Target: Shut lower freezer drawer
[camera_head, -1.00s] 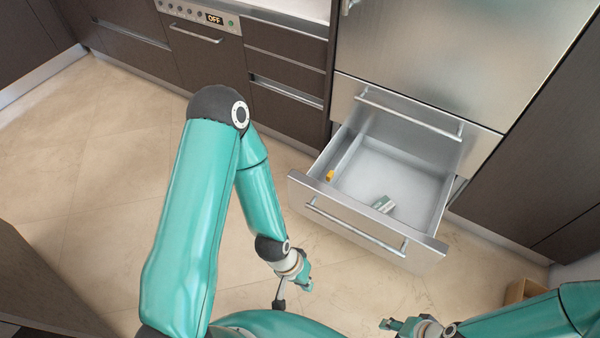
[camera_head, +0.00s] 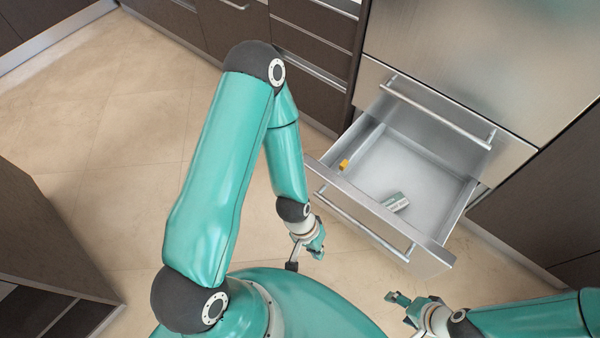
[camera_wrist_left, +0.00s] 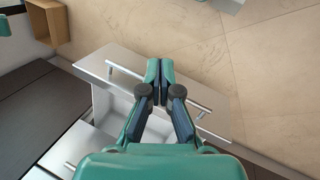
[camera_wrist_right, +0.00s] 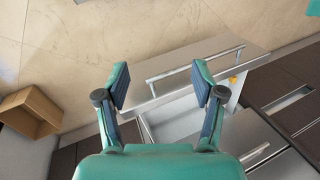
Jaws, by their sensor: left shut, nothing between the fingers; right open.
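The lower freezer drawer (camera_head: 375,205) is pulled out, with a long bar handle (camera_head: 362,222) across its front. Inside lie a small yellow item (camera_head: 344,164) and a white-green box (camera_head: 396,201). My left gripper (camera_head: 318,246) is shut and empty, in front of the left part of the drawer front and apart from it. In the left wrist view the shut fingers (camera_wrist_left: 158,72) overlap the drawer front (camera_wrist_left: 105,68) and handle. My right gripper (camera_head: 396,304) is open and empty, in front of the drawer's right part. In the right wrist view its fingers (camera_wrist_right: 160,88) frame the handle (camera_wrist_right: 195,63).
The upper freezer drawer (camera_head: 470,120), with its own bar handle, is shut above. Dark cabinets (camera_head: 310,30) stand on the left and right. A brown open box (camera_wrist_right: 32,110) sits on the floor. The tiled floor in front is mostly clear.

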